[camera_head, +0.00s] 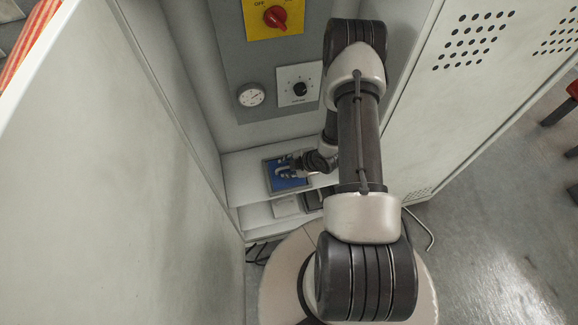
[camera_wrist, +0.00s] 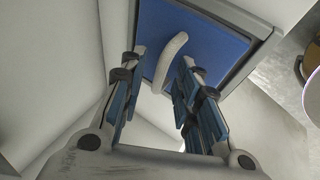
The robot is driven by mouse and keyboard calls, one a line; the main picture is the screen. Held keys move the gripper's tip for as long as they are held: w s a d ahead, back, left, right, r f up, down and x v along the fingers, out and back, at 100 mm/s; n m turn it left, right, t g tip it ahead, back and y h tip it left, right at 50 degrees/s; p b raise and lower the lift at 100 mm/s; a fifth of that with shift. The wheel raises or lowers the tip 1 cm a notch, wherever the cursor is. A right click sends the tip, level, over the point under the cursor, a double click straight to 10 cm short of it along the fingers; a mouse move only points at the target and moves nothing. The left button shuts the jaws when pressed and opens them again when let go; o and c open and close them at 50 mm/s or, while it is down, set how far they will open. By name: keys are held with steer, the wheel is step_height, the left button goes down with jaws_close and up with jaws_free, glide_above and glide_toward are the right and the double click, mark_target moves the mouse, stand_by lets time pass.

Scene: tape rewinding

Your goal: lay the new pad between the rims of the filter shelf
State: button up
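A blue pad (camera_head: 278,182) with a grey border lies flat on the upper shelf inside the cabinet. It also shows in the wrist view (camera_wrist: 215,42), with a pale curved handle (camera_wrist: 174,50) standing across it. I cannot tell whether it is the new or an old pad, or whether the grey border (camera_wrist: 262,44) is the shelf's rim. My gripper (camera_wrist: 164,64) is open over the pad, with the handle between its fingers and gaps visible. In the head view my gripper (camera_head: 286,168) partly covers the pad.
On the lower shelf lie a pale flat square (camera_head: 286,207) and a dark item (camera_head: 314,199) beside it. The cabinet's left wall (camera_head: 150,170) and perforated right door (camera_head: 450,100) flank the arm. A red switch (camera_head: 275,17), gauge (camera_head: 251,95) and dial (camera_head: 299,88) are above.

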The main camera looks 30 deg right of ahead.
steer(key=p+v, duration=0.3)
steer(key=v, duration=0.9)
steer(key=shift+r, duration=0.2)
